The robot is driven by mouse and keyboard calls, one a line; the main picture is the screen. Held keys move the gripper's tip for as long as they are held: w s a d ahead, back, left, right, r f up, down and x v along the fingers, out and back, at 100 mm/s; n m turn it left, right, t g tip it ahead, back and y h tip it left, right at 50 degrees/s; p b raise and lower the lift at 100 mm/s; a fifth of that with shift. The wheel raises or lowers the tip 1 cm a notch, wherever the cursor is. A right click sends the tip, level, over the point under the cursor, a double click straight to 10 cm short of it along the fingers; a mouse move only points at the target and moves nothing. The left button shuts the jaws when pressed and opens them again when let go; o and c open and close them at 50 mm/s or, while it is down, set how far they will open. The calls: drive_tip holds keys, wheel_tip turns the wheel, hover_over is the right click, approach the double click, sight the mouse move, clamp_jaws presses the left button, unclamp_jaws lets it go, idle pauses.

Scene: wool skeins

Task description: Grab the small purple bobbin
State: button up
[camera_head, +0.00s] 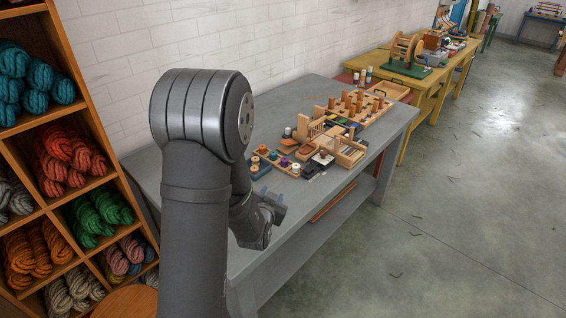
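The small purple bobbin (284,161) stands in a row of small bobbins on a wooden rack on the grey workbench (390,128). Other bobbins in the row are orange, teal and pale. My gripper (266,194) is low over the near edge of the bench, in front of the rack and to the left of the purple bobbin, apart from it. Its fingers are small and partly hidden by its own body, so I cannot tell whether they are open or shut. I see nothing held in it.
Behind and right of the bobbins stand a small wooden loom (336,148) and a pegged wooden board (358,106). A shelf of wool skeins (70,165) stands at the left. A white brick wall runs behind the bench. The concrete floor at the right is open.

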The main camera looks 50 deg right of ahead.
drive_tip(key=w+d+f+m+g, duration=0.1)
drive_tip(key=w+d+m, duration=0.35)
drive_tip(key=m, duration=0.95)
drive_tip(key=m+g, duration=0.1)
drive_tip(key=m, duration=1.8)
approach(283, 162)
drive_tip(key=x, duration=0.5)
drive_tip(key=shift+x, duration=2.65)
drive_tip(key=shift+s+d, duration=0.1)
drive_tip(key=shift+c, duration=0.2)
drive_tip(key=shift+r, duration=0.1)
drive_tip(key=c, duration=0.7)
